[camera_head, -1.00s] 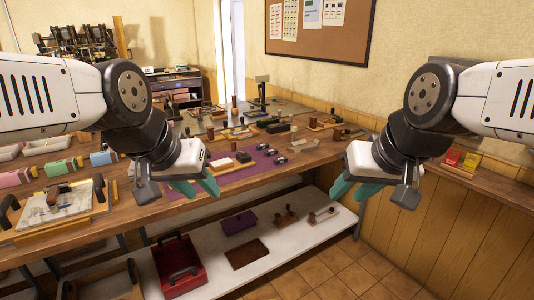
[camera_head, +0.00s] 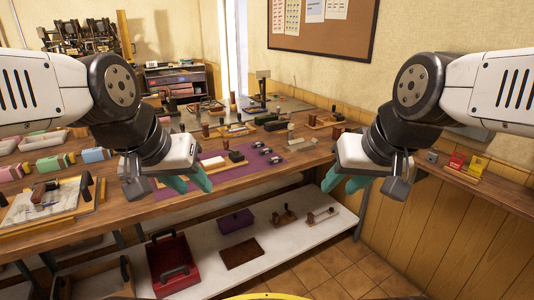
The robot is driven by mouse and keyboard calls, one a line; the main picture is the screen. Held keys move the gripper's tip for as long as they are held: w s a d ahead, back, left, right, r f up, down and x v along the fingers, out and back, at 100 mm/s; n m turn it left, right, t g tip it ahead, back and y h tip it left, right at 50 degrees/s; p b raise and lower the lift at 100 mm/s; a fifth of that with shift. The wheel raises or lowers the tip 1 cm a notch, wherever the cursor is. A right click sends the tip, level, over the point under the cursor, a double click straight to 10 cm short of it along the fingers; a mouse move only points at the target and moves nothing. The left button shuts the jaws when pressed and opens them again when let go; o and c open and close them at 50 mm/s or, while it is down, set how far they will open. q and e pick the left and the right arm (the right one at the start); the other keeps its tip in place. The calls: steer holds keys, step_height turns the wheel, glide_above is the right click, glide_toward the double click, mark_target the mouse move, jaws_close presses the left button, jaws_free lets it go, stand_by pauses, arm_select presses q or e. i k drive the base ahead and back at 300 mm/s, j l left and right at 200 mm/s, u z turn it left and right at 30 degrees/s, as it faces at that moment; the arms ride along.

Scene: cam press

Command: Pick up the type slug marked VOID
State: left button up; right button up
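I cannot read the marking VOID on anything, so I cannot tell which piece is that type slug. Small dark pieces with pale ends (camera_head: 274,160) lie at the right of the purple mat (camera_head: 184,180) on the workbench. A white-topped block (camera_head: 212,163) and a dark block (camera_head: 237,157) stand on the mat left of them. My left gripper (camera_head: 192,180) is open and empty, in front of the mat's near edge in the picture, and hides part of it. My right gripper (camera_head: 345,183) is open and empty, in front of the bench's right part.
Wooden stamps and holders crowd the back of the workbench (camera_head: 130,208). A lower white shelf (camera_head: 290,237) holds a red tote (camera_head: 172,262) and a purple box (camera_head: 236,221). A right wall ledge (camera_head: 500,196) carries red and yellow boxes (camera_head: 457,161). Tiled floor shows at the lower middle.

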mark_target(267, 151)
steer(key=i+u, duration=0.25)
steer(key=i, duration=1.2)
